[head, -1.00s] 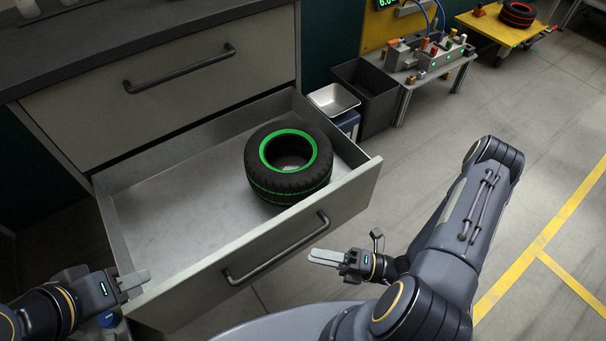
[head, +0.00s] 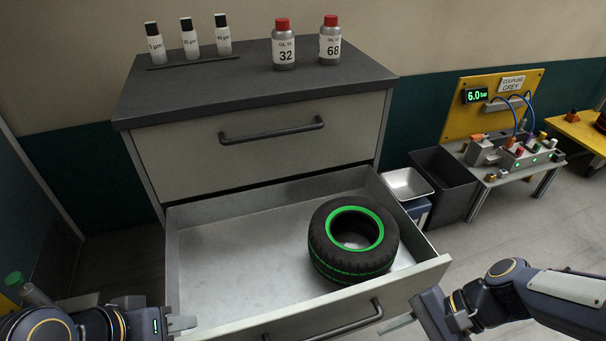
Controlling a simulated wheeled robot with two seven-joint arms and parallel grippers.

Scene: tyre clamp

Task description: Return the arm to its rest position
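My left gripper (head: 182,323) is at the bottom left, just outside the left front corner of the open drawer (head: 215,240). Its pale fingers look together, with nothing between them. My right gripper (head: 397,326) is at the bottom, in front of the drawer's right end. Only a sliver of its fingers shows beside the dark gripper body, and I see nothing held. My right arm (head: 510,290) comes in from the right edge. A black tyre with green rings (head: 345,262) lies flat in the right part of the drawer, apart from both grippers.
The cabinet (head: 265,130) carries two red-capped oil bottles (head: 284,50) and several small black-capped bottles (head: 189,42). A dark bin (head: 447,180) and a metal tray (head: 407,184) stand right of the drawer. A coupling bench (head: 510,155) stands behind.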

